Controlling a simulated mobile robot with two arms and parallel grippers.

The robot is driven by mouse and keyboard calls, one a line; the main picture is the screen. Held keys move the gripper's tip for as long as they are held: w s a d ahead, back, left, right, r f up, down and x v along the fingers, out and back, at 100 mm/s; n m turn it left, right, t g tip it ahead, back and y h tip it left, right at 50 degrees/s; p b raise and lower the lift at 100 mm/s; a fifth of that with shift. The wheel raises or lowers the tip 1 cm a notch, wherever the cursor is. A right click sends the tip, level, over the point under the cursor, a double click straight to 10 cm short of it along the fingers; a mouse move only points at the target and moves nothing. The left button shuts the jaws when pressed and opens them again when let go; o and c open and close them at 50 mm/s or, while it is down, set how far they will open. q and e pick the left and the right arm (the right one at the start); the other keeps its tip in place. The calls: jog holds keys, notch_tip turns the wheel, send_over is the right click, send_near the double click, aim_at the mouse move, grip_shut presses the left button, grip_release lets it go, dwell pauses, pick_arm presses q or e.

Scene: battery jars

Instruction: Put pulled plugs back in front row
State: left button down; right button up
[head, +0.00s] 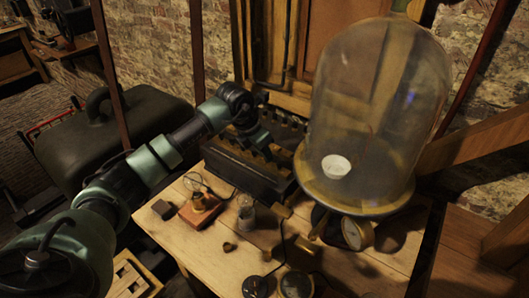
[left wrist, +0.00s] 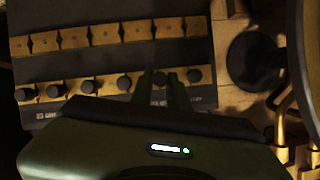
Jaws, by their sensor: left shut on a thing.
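A long dark battery box (head: 245,172) stands at the back of the wooden table, and it also fills the upper left of the left wrist view (left wrist: 110,60). The row nearer my gripper carries several round black plugs (left wrist: 88,86). My left gripper (left wrist: 163,86) is shut at this plug row, near its right end, with its fingers around a plug (left wrist: 159,78) that they partly hide. In the head view my left gripper (head: 262,148) is over the box. My right gripper is out of view.
A large glass bell jar (head: 385,100) stands close to the right of the box, with a gauge (head: 357,232) below it. A wooden block with wire (head: 200,208), a small glass bulb (head: 247,212) and round dials (head: 295,283) occupy the table front.

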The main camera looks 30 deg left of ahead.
pick_arm(q)
jog(key=shift+f, duration=0.2)
dwell(0.3)
jog(key=c, duration=1.3)
grip_release()
jog(key=shift+s+a+r+b, duration=0.15)
jog(key=shift+r+b, duration=0.25)
jog(key=shift+r, duration=0.05)
jog(key=b+v, duration=0.1)
jog(key=v, duration=0.5)
jog(key=shift+s+r, duration=0.2)
jog(key=shift+r, duration=0.2)
